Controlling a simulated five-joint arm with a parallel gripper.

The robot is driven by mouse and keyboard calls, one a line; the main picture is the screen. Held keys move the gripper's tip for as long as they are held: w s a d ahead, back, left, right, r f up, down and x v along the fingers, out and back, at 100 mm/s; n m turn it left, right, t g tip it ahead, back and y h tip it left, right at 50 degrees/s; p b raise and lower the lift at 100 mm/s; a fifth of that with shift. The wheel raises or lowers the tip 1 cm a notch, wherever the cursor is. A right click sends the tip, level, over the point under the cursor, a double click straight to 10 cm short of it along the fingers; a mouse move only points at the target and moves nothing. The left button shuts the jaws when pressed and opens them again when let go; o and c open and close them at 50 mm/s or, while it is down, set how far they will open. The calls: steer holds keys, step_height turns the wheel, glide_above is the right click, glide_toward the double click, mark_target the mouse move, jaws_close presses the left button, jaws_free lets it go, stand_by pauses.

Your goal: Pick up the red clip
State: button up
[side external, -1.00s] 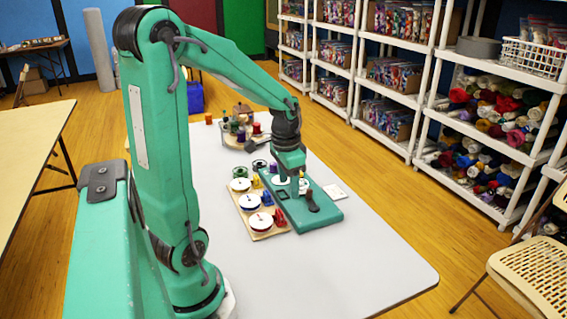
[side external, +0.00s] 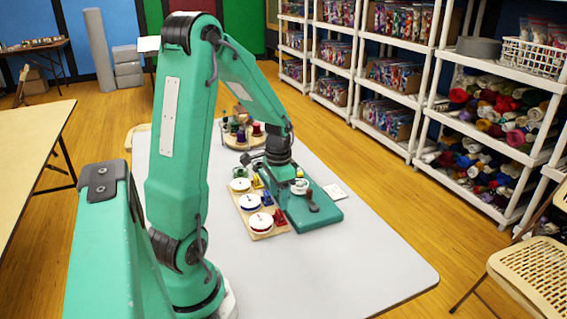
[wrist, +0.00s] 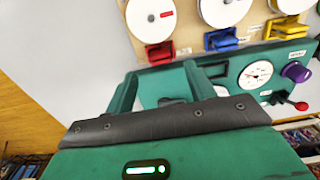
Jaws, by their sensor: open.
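The red clip (wrist: 159,54) sits at the edge of the wooden board (wrist: 185,44), below a white disc, in the wrist view. It also shows in the side external view (side external: 280,217) at the board's near right corner. My gripper (wrist: 160,70) is open and empty, its two fingers apart, with the red clip just beyond the fingertips in the wrist view. In the side external view my gripper (side external: 280,201) is over the edge between board and green panel, farther back than the red clip. Its height above them is hard to judge.
A blue clip (wrist: 221,40) and a yellow clip (wrist: 286,28) stand in line with the red one. The green panel (side external: 322,214) carries a dial (wrist: 257,74), a purple knob (wrist: 296,72) and a red-tipped lever (wrist: 300,105). The near tabletop (side external: 330,265) is clear.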

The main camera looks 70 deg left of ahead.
mark_target(279, 211)
steer(key=shift+w+f, duration=0.1)
steer(key=shift+f, duration=2.55)
steer(key=c, duration=1)
steer(key=shift+c, duration=0.2)
steer(key=shift+r, duration=0.15)
steer(key=shift+r, duration=0.7)
steer(key=r, duration=0.3)
steer(key=shift+w+d, duration=0.1)
steer(key=shift+d, duration=0.2)
steer(key=w+d+r, duration=0.1)
steer(key=d+r, duration=0.5)
steer(key=d, duration=0.5)
steer(key=shift+r, duration=0.2)
